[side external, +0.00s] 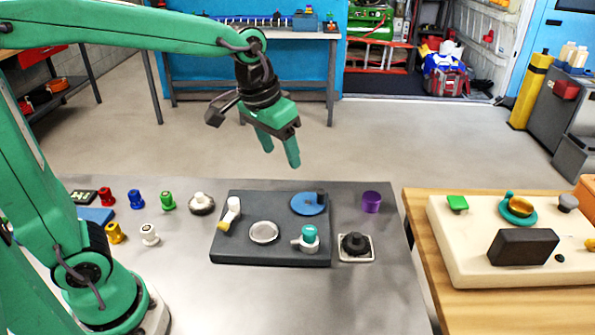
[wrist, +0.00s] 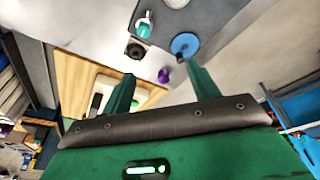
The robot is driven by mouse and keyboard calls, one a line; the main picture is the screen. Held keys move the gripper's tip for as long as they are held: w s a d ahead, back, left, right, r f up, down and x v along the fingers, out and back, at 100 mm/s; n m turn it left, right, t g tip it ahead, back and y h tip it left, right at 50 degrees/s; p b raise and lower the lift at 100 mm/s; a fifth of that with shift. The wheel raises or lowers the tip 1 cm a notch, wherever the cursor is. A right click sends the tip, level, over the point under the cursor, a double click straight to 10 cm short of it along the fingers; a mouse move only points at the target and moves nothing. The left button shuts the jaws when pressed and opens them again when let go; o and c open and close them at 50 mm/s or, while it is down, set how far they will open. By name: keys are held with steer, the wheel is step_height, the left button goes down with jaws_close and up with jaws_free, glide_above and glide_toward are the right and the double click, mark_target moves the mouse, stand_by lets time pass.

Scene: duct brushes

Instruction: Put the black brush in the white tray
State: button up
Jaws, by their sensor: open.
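The black brush (side external: 355,242), a round dark piece with a knob on top, sits upright on the small square white tray (side external: 369,258), whose pale rim shows around it. The brush also shows in the wrist view (wrist: 135,50), small and dark, near the steel table's edge. My gripper (side external: 281,158) is open and empty, high above the far side of the table, up and to the left of the brush and well apart from it. Its two green fingers show spread in the wrist view (wrist: 161,72).
A dark board (side external: 270,255) left of the tray holds a blue disc (side external: 309,204), a white dish (side external: 263,232) and a teal-topped fitting (side external: 309,236). A purple cup (side external: 371,202) stands behind the tray. Several coloured knobs stand at left. A wooden table (side external: 418,235) is at right.

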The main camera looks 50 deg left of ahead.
steer(key=s+a+f+t, duration=0.1)
steer(key=s+a, duration=0.4)
steer(key=s, duration=0.8)
steer(key=shift+s+a+t, duration=0.3)
steer(key=shift+s+t, duration=0.05)
steer(key=shift+t, duration=0.45)
